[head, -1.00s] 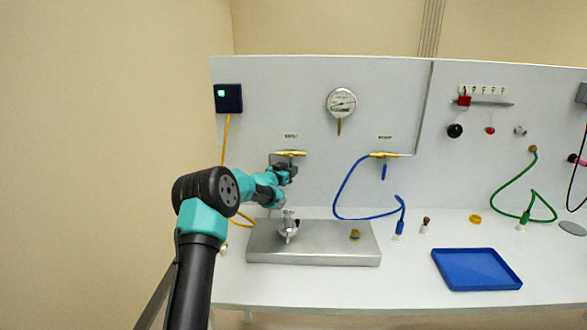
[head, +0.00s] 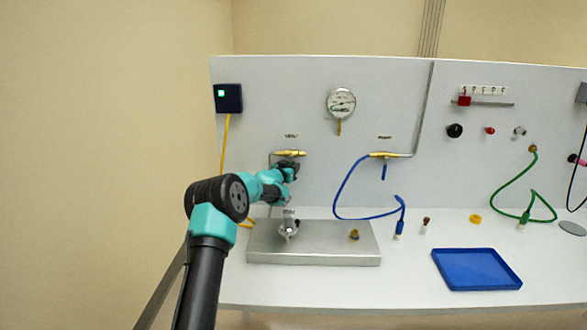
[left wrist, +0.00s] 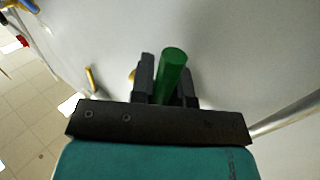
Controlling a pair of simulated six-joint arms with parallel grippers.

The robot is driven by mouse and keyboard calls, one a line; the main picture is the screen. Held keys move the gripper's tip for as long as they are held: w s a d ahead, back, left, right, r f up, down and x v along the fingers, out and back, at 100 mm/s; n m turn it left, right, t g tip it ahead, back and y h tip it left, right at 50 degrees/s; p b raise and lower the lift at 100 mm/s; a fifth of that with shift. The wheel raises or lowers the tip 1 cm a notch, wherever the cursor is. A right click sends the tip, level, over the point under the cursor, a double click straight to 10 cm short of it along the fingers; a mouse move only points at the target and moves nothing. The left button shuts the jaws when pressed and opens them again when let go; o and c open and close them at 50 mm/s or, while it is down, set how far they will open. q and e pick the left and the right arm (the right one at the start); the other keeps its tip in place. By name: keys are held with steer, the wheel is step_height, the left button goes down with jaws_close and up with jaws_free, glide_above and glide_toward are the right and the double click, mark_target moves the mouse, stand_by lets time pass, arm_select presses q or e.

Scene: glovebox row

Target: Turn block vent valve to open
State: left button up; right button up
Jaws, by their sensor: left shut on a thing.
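The brass vent valve (head: 290,153) is on the white panel under a small label that seems to read VENT. My left gripper (head: 290,168) is just below its brass body, close to the panel. In the left wrist view my left gripper (left wrist: 168,85) is shut on a green handle (left wrist: 172,68), which sticks out between the dark fingers. In the head view the gripper hides this handle, so its angle to the valve body cannot be told there. My right gripper is not in view.
A metal block (head: 340,250) with a grey fitting (head: 289,228) stands below my left gripper. A blue tray (head: 476,269) lies at right.

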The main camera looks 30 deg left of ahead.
arm_select(q)
jaws_close()
steer(key=shift+d, duration=0.1)
steer(key=n+t, duration=0.1)
steer(key=d+n, duration=0.1)
steer(key=n+t, duration=0.1)
steer(key=n, duration=0.1)
steer(key=shift+w+d+r+t, duration=0.2)
steer(key=shift+w+r+t, duration=0.1)
steer(key=shift+w+r, duration=0.1)
steer(key=o, duration=0.6)
jaws_free()
